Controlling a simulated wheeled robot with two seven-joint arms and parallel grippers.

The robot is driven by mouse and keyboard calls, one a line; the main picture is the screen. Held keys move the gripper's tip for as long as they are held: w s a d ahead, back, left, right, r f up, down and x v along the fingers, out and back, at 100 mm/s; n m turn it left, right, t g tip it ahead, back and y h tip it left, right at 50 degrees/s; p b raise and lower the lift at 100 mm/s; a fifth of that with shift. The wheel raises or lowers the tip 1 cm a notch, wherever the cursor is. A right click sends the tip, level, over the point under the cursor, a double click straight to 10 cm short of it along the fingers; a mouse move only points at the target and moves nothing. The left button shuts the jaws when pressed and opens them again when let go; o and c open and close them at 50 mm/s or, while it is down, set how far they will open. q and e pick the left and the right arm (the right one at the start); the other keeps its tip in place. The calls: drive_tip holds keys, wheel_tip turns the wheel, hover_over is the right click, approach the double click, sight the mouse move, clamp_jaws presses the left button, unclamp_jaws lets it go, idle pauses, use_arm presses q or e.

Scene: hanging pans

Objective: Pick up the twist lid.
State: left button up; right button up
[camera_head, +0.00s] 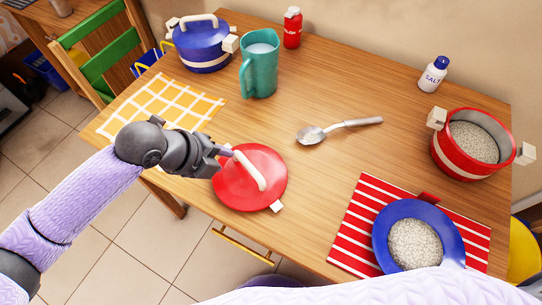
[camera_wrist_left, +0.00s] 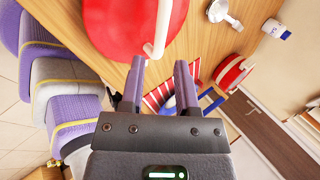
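The twist lid is most likely the red round lid (camera_head: 235,188) with a white bar handle (camera_head: 249,169), lying on the table near its front edge. In the left wrist view the red lid (camera_wrist_left: 120,25) fills the top, and its white handle (camera_wrist_left: 163,25) reaches down toward the gap between my fingertips. My left gripper (camera_head: 229,153) is at the lid's far left side, close to the handle. In the wrist view my left gripper (camera_wrist_left: 160,65) is open, with nothing clearly between its fingers. Contact with the handle cannot be told. My right gripper is out of view.
A red pot (camera_head: 462,158) of white grains stands at the right. A blue plate (camera_head: 383,224) of grains rests on a red striped mat (camera_head: 349,245). A spoon (camera_head: 312,134), teal pitcher (camera_head: 259,78) and blue pot (camera_head: 201,50) stand farther back. The table (camera_head: 330,90) is bare around the spoon.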

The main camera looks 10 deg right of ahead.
sight(246, 164)
use_arm(q)
drive_tip(key=b+x, duration=0.1)
drive_tip(key=x, duration=0.2)
drive_tip(key=b+x, duration=0.2)
drive_tip(key=x, duration=0.1)
drive_tip(key=b+x, duration=0.1)
drive_tip(key=x, duration=0.2)
drive_tip(key=shift+s+d+f, duration=0.15)
drive_tip(key=shift+s+d, duration=0.1)
drive_tip(key=shift+w+d+f, duration=0.15)
drive_tip(key=shift+f, duration=0.1)
drive_tip(key=shift+r, duration=0.1)
clamp_jaws()
drive_tip(key=shift+r, duration=0.1)
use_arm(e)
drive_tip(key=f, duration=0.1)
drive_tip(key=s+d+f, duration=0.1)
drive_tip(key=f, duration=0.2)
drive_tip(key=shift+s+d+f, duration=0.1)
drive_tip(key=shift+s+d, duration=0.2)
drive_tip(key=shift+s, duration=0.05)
